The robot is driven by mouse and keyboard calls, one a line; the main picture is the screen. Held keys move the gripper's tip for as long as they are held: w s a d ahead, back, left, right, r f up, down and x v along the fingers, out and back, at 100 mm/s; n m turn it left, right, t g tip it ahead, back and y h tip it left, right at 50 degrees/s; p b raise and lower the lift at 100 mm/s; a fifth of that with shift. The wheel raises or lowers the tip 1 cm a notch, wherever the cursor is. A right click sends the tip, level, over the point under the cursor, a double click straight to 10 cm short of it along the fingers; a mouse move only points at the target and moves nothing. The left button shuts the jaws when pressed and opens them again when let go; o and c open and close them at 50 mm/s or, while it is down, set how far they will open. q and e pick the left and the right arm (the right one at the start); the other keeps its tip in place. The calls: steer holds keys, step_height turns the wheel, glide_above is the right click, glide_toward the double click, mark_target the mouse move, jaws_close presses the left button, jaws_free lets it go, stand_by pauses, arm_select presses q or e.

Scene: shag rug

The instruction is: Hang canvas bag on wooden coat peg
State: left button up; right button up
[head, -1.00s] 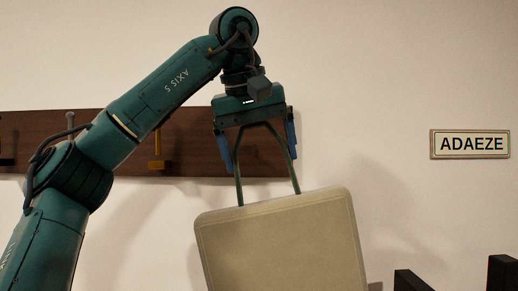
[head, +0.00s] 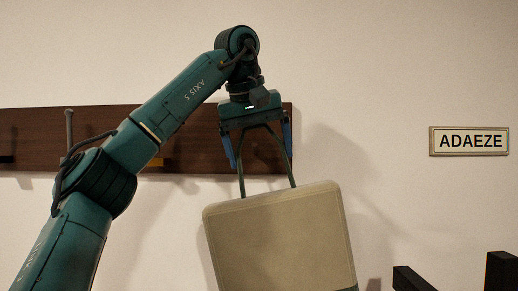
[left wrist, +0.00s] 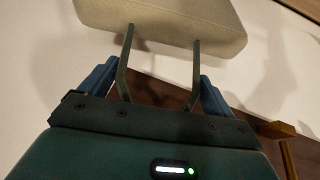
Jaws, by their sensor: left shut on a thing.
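The canvas bag (head: 278,240) is beige with a thin dark green handle (head: 242,182), and hangs slightly tilted, its lower part cut off by the frame. My left gripper (head: 260,155) has its blue fingers shut on the handle's top, in front of the rack's right end. The left wrist view also shows the bag (left wrist: 175,18) and gripper (left wrist: 157,66). The dark wood rack (head: 215,160) is on the wall. A grey-brown peg (head: 69,126) stands at left; a brass-coloured peg (head: 160,162) is mostly behind my arm, clearer in the wrist view (left wrist: 278,130). I cannot tell which is wooden.
A dark peg (head: 6,159) shows at the rack's far left. A name plate reading ADAEZE (head: 469,141) is on the wall at right. Dark posts (head: 502,270) rise at the lower right. The wall between rack and plate is bare.

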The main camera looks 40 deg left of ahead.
arm_select(q)
steer(key=shift+w+a+f, duration=0.25)
steer(key=shift+w+a, duration=0.25)
steer(key=shift+w, duration=0.05)
steer(key=shift+w+a+f, duration=0.25)
steer(key=shift+a+f, duration=0.05)
steer(key=shift+f, duration=0.3)
steer(key=shift+w+f, duration=0.15)
steer(key=shift+f, duration=0.4)
